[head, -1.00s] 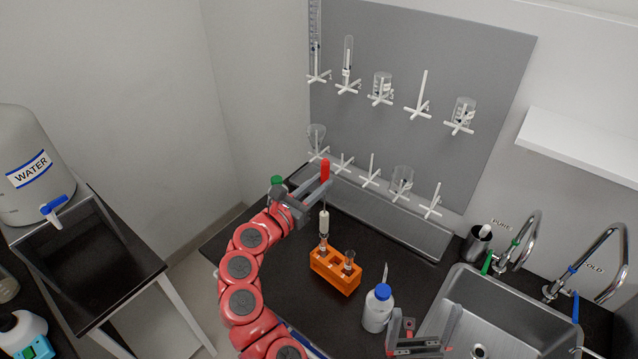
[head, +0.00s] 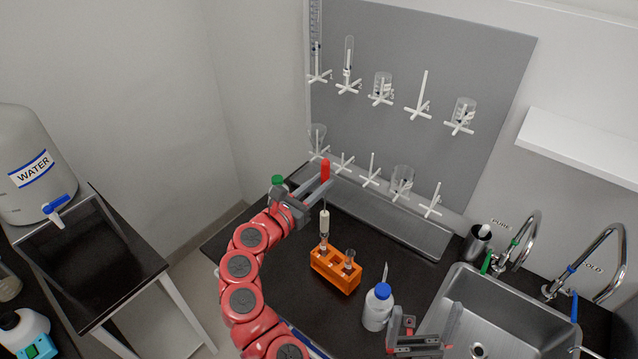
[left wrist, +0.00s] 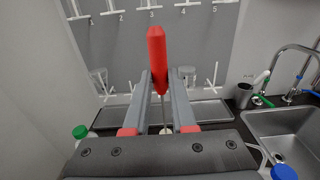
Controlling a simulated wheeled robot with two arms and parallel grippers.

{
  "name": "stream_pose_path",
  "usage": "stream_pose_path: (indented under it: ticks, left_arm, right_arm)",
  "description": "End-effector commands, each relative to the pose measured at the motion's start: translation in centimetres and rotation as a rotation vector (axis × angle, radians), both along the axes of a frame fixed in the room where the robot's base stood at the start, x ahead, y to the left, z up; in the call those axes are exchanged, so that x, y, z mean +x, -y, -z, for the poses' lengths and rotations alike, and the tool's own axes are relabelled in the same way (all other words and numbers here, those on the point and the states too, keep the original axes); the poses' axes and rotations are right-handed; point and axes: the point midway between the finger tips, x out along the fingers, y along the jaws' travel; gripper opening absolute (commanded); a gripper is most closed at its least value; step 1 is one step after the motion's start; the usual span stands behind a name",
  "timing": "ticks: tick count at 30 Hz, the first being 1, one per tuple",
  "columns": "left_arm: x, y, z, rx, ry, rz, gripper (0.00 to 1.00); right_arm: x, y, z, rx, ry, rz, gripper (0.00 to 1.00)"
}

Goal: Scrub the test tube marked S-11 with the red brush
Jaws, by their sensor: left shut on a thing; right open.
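My left gripper (head: 322,188) is shut on the red brush (head: 325,169), handle up, above the orange rack. The brush's red handle also shows between the fingers in the left wrist view (left wrist: 156,55). Its pale bristle head (head: 324,220) hangs down over the left tube (head: 323,245) in the rack (head: 336,271); I cannot tell whether its tip is inside that tube. Another tube (head: 348,259) stands at the rack's right side. The S-11 marking is not readable on either tube. My right gripper (head: 424,336) is open and empty at the bottom edge, beside the sink.
A blue-capped bottle (head: 378,307) stands between the rack and my right gripper. The sink (head: 490,318) with two taps is at right. A drying board (head: 420,75) with pegs and glassware rises behind, above a drip tray (head: 385,217). A green-capped bottle (head: 277,182) is beside my left gripper.

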Motion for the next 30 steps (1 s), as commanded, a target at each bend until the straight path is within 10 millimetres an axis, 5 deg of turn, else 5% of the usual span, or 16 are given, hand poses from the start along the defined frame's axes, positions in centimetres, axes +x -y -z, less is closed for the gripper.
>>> stream_pose_path:
  ticks: [10, 30]
  left_arm:
    - [0.0, 0.0, 0.5, 0.001, -0.001, 0.0, 0.0]
    - [0.0, 0.1, 6.5, 0.001, -0.001, 0.002, 0.0]
  right_arm:
    - [0.0, 0.0, 0.4, 0.0, 0.0, 0.0, 1.0]
    - [0.0, 0.0, 4.6, 0.0, 0.0, 0.0, 1.0]
